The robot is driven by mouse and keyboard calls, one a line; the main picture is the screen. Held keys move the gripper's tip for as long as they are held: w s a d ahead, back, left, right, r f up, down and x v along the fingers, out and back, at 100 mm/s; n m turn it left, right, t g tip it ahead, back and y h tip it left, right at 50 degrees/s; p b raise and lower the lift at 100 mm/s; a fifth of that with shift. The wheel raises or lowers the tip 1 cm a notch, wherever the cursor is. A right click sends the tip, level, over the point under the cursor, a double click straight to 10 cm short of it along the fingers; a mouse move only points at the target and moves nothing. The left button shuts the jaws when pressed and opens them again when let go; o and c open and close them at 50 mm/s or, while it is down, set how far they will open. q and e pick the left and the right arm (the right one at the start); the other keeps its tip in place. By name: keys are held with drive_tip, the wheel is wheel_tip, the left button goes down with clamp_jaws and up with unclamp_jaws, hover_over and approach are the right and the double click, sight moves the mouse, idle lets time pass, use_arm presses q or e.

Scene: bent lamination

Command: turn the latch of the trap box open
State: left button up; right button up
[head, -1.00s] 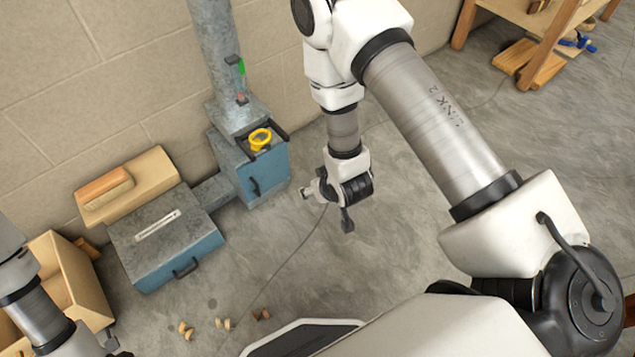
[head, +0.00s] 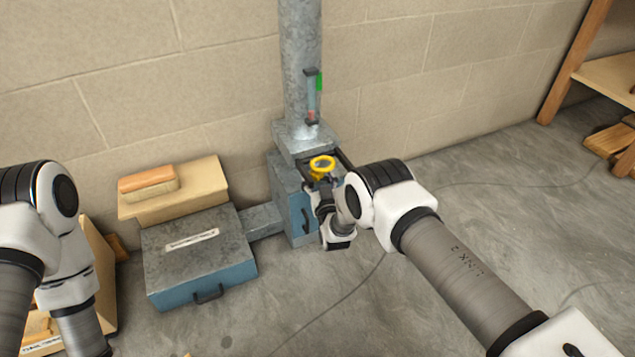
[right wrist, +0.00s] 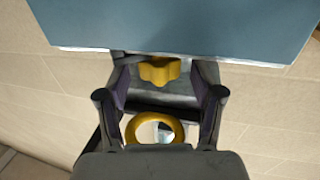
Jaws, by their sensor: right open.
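The trap box (head: 296,212) is a blue box with a grey top, at the foot of a metal pipe. A yellow lobed knob, seemingly the latch (right wrist: 159,70), shows in the right wrist view beside the blue panel. My right gripper (head: 322,187) is open at the box's right side. In the wrist view its fingers (right wrist: 160,92) stand on either side of the knob, apparently apart from it. My left gripper is out of view.
The metal pipe (head: 300,60) rises behind the box, with a gauge with a green mark (head: 317,82). A low blue case (head: 200,285) joins at the left. A brush (head: 150,181) lies on a wooden block (head: 205,190).

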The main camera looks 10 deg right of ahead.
drive_tip(key=shift+w+f, duration=0.1)
drive_tip(key=shift+w, duration=0.55)
drive_tip(key=c, duration=1.2)
drive_tip(key=shift+o, duration=0.2)
drive_tip(key=shift+d+r, duration=0.1)
drive_tip(key=shift+r, duration=0.1)
drive_tip(key=n+y, duration=0.1)
drive_tip(key=y, duration=0.1)
drive_tip(key=shift+d+n+y, duration=0.15)
drive_tip(key=shift+n+y, duration=0.15)
drive_tip(key=n+y, duration=0.2)
drive_tip(key=y, duration=0.1)
drive_tip(key=shift+f+g+b, duration=0.1)
drive_tip(key=shift+g+b, duration=0.2)
drive_tip(key=shift+b, duration=0.05)
drive_tip(key=shift+n+y, duration=0.5)
drive_tip(key=shift+y, duration=0.3)
